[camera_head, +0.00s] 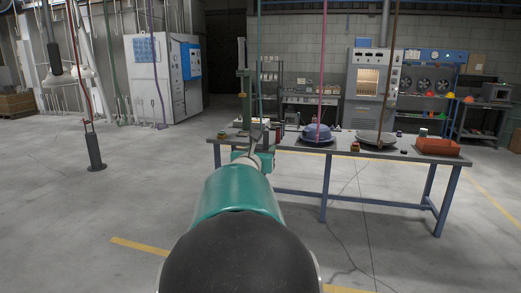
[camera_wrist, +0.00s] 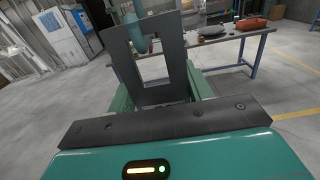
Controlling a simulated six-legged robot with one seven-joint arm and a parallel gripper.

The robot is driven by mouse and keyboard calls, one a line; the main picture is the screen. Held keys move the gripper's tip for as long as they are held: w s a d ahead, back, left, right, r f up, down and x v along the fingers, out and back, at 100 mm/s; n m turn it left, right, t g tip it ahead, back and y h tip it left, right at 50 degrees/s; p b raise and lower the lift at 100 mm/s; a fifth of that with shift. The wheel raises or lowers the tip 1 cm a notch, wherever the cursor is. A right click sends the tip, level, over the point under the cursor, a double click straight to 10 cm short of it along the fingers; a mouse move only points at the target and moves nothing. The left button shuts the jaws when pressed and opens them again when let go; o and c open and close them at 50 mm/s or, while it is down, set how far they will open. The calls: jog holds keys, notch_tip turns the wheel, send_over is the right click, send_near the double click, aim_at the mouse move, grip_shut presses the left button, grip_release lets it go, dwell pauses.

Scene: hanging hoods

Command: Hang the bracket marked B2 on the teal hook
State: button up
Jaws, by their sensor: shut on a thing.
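My gripper (camera_wrist: 162,98) is shut on a dark grey, flat bracket (camera_wrist: 118,62) with a rectangular window, which stands up beyond the green fingers in the wrist view. No B2 mark can be read on it. A teal curved piece, seemingly the teal hook (camera_wrist: 140,36), shows at the bracket's upper part and window. I cannot tell whether it passes through the window or touches the frame. In the head view a teal cord (camera_head: 260,55) hangs down toward my gripper (camera_head: 256,150). My arm hides much of the bracket and the cord's lower end there.
A blue-legged table (camera_head: 340,150) stands beyond my gripper. It bears a blue rounded object (camera_head: 317,132), a grey dish (camera_head: 374,138) and a red tray (camera_head: 437,146). A pink cord (camera_head: 323,60) and brown cord (camera_head: 390,70) hang over it. Open floor lies left.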

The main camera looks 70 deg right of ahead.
jog(key=shift+f, duration=0.1)
jog(key=o, duration=1.4)
jog(key=shift+a, duration=0.1)
jog(key=a, duration=0.4)
jog(key=s+a, duration=0.1)
jog(key=a, duration=0.4)
jog(key=s+a, duration=0.1)
jog(key=a, duration=0.3)
jog(key=shift+s+a, duration=0.1)
jog(key=shift+a, duration=0.15)
